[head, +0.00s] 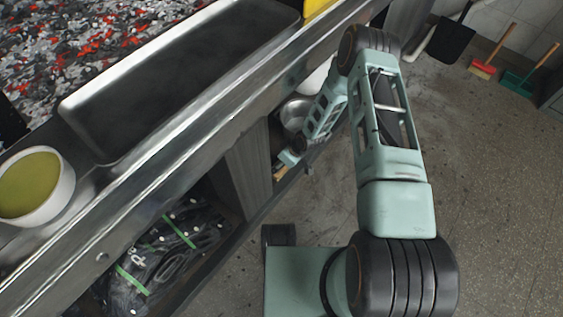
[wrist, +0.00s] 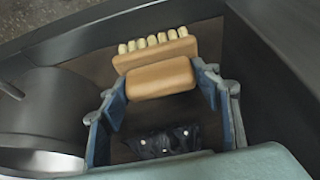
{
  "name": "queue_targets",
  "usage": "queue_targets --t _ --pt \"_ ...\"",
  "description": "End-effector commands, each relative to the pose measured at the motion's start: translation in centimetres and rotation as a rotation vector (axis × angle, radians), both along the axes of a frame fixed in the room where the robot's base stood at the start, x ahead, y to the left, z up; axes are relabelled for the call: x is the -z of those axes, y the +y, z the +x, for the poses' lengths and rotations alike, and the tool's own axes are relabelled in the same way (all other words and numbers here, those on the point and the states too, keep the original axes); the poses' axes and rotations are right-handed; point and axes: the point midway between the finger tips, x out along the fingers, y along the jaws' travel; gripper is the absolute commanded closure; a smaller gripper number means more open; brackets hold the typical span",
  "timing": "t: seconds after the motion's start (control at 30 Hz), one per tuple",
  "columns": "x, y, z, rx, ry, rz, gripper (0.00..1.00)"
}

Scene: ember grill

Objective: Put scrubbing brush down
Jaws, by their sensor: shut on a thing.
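The scrubbing brush (wrist: 160,77) is a light wooden block with a row of pale bristle tufts along its far side. My gripper (wrist: 159,82) is shut on it, with one blue-grey finger at each end of the block. The brush is over or on a brown shelf surface (wrist: 85,70); I cannot tell if it touches. In the head view, my gripper (head: 289,161) reaches into the shelf space under the counter, and a small tan part of the brush (head: 280,173) shows below it. The rest of the brush is hidden there.
A metal pot (wrist: 40,110) stands left of my gripper in the wrist view; metal bowls (head: 294,115) show behind my arm. A dark bundle (wrist: 163,140) lies on the gripper's near side. The steel counter edge (head: 190,137) overhangs the shelf. Black bags (head: 165,255) fill another bay.

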Motion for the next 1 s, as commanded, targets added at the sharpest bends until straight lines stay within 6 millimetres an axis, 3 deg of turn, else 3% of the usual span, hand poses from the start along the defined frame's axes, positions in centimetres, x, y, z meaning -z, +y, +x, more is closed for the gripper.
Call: queue_targets --t 0.13,0.17,0.3,0.67,1.0 --pt "0.3 0.0 0.0 0.0 0.0 0.0 0.62" --pt "0.3 0.0 0.0 0.0 0.0 0.0 0.39" --pt "0.3 0.0 0.0 0.0 0.0 0.0 0.25" --pt "-0.2 0.0 0.0 0.0 0.0 0.0 0.25" --pt "-6.6 -2.1 -1.5 0.0 0.0 -0.001 0.25"
